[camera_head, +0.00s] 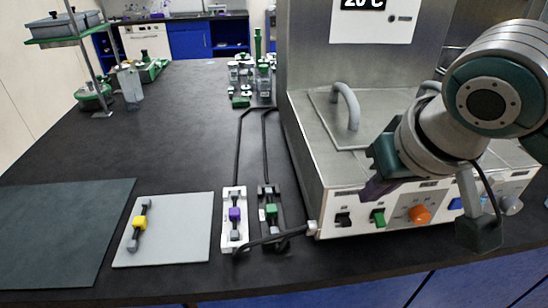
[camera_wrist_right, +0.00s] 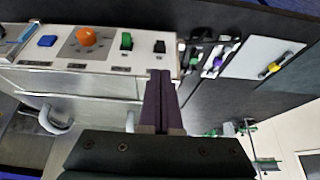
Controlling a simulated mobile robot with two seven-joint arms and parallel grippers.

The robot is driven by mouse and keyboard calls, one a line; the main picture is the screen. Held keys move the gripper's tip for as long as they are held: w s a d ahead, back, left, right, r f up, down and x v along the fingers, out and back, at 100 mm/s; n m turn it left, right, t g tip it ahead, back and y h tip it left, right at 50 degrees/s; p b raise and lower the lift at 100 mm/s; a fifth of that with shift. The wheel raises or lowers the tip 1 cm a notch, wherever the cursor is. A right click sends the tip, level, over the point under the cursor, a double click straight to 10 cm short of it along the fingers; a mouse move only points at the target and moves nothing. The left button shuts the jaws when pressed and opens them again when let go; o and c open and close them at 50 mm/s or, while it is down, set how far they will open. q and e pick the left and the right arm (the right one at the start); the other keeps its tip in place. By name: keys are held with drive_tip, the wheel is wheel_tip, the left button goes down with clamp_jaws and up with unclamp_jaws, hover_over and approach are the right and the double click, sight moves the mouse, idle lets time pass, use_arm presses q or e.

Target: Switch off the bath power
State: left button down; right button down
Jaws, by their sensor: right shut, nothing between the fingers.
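The bath (camera_head: 318,170) is a steel box at the right, with a lifting handle on its lid and a "20°C" display behind. Its front panel carries a black switch (camera_head: 343,219), a green switch (camera_head: 378,217), an orange knob (camera_head: 420,214) and a blue button (camera_head: 455,203). The labels are too small to read. My right gripper (camera_head: 368,194) is shut and empty, its dark purple fingers over the panel's top edge above the two switches. In the right wrist view, the fingertips (camera_wrist_right: 160,74) point toward the black switch (camera_wrist_right: 159,47), seemingly apart from it. My left gripper is not in view.
A white clamp block with a purple part (camera_head: 235,214) and a dark one with a green part (camera_head: 271,209) stand left of the bath, with black hoses. A pale board (camera_head: 180,235) holds a yellow-marked piece. Green-capped glassware (camera_head: 250,75) stands behind. The table's middle left is clear.

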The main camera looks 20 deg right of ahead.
sight(347, 221)
drive_tip(key=shift+d, duration=0.1)
drive_tip(key=b+x, duration=0.2)
drive_tip(key=x, duration=0.7)
drive_tip(key=shift+w+f, duration=0.2)
drive_tip(key=shift+f, duration=0.2)
drive_tip(key=shift+s+f+t, duration=0.2)
drive_tip(key=shift+s+t, duration=0.1)
drive_tip(key=shift+t, duration=0.4)
drive_tip(key=shift+s+f, duration=0.1)
drive_tip(key=shift+s+f+t+b, duration=0.2)
drive_tip(key=shift+t+b, duration=0.1)
drive_tip(key=shift+t, duration=0.2)
drive_tip(key=shift+s+a+f+t+h+b, duration=0.15)
drive_tip(key=shift+a+f+t+h+b, duration=0.2)
drive_tip(key=shift+t+b, duration=0.25)
drive_tip(key=shift+s+f+t+h+b, duration=0.15)
drive_tip(key=shift+t+h+b, duration=0.1)
drive_tip(key=shift+t+b, duration=0.9)
